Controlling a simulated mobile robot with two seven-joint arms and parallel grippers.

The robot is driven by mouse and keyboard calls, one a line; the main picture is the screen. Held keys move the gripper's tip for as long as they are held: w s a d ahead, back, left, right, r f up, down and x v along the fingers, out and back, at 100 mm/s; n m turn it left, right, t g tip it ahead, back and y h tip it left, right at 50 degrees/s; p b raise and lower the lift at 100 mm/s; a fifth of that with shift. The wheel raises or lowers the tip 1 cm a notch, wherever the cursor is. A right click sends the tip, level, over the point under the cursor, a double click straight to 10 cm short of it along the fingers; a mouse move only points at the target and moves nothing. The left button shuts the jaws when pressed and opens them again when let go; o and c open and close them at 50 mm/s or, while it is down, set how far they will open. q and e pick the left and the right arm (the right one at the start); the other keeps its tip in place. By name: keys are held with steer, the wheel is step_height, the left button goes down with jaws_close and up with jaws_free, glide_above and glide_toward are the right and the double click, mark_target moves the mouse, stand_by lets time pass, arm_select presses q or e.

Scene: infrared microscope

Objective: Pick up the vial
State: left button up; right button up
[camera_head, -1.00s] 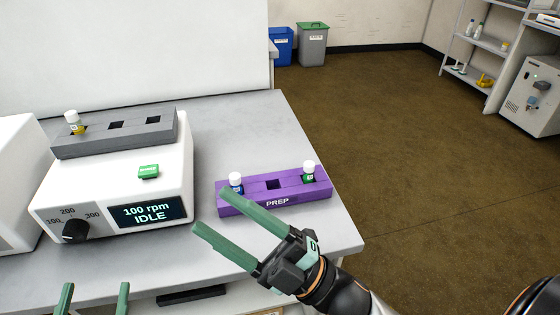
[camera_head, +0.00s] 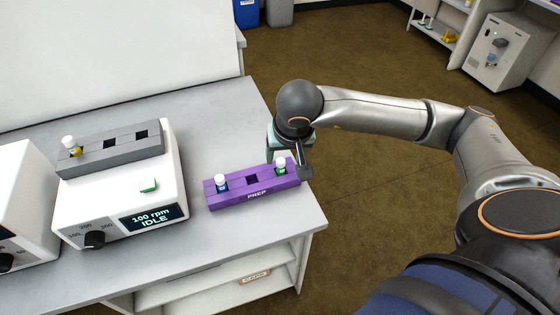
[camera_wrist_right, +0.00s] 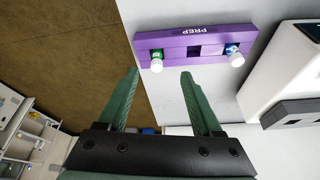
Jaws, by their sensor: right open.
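Three white-capped vials show. A green vial (camera_head: 281,167) stands in the right slot of the purple PREP rack (camera_head: 235,200), and a blue vial (camera_head: 221,184) stands in its left slot. A yellow vial (camera_head: 72,147) stands in the left slot of the grey rack (camera_head: 112,154). My right gripper (camera_head: 298,162) is at the rack's right end, close to the green vial; its fingers are partly hidden in the head view. In the right wrist view the open fingers (camera_wrist_right: 160,74) point toward the green vial (camera_wrist_right: 156,62), whose cap lies just ahead between the tips. My left gripper is not in view.
The grey rack sits on a white device (camera_head: 115,192) reading "100 rpm IDLE", left of the purple rack. The bench (camera_head: 220,252) is clear in front of the purple rack. The bench's right edge is close to that rack's right end. A white machine (camera_head: 15,205) stands far left.

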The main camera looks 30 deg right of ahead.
mark_target(281, 163)
steer(key=x, duration=0.4)
steer(key=d+x, duration=0.1)
steer(key=x, duration=0.1)
steer(key=shift+w+r, duration=0.2)
steer(key=shift+w, duration=0.1)
steer(key=shift+w+p+x, duration=0.2)
steer(key=shift+w+x, duration=0.05)
steer(key=shift+x, duration=1.35)
steer(key=shift+w+p+x, duration=0.15)
steer(key=shift+w+x, duration=0.05)
steer(key=shift+x, duration=1.35)
steer(key=shift+r, duration=0.2)
jaws_close()
